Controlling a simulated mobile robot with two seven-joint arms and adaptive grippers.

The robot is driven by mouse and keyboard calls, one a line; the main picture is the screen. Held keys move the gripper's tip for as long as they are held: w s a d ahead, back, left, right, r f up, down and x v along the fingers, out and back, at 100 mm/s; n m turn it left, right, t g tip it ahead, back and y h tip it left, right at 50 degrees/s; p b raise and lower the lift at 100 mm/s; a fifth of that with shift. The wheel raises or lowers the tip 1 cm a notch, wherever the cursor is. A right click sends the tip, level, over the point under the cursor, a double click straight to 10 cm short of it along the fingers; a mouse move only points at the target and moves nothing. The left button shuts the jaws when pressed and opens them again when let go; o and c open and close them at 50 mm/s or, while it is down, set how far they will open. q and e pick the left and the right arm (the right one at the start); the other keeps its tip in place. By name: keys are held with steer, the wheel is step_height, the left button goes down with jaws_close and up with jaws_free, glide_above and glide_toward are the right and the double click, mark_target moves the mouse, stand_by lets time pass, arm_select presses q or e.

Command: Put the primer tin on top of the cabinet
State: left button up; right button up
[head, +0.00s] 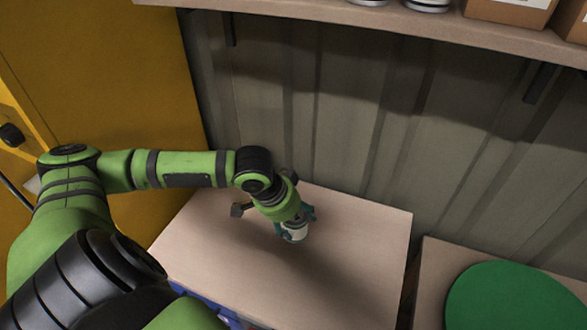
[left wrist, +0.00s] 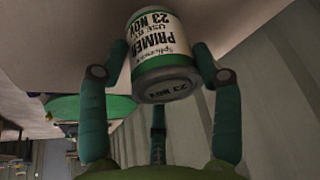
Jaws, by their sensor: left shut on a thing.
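The primer tin (left wrist: 165,50) has a white label reading "PRIMER" and "23 NOV" and green bands. In the left wrist view it sits between the fingers of my left gripper (head: 294,214), which is shut on it. In the head view the tin (head: 294,232) shows just below the gripper, over the pale wooden top (head: 350,255) of a low unit, likely the cabinet. Whether the tin touches that top I cannot tell. Much of the tin is hidden by the gripper in the head view. My right gripper is not in view.
A yellow upright panel (head: 110,70) stands at the left. A grey ribbed wall (head: 350,130) is behind. A shelf (head: 380,20) with boxes overhangs at the top. A round green thing (head: 515,300) lies on a neighbouring surface at right. The wooden top around the tin is largely clear.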

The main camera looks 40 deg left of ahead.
mark_target(294, 229)
arm_select(q)
steer(key=shift+w+f, duration=0.1)
steer(key=shift+f, duration=1.95)
steer(key=o, duration=1.4)
steer(key=shift+f, duration=0.1)
steer(key=shift+o, duration=0.2)
steer(key=v, duration=1.2)
steer(key=shift+p, duration=0.35)
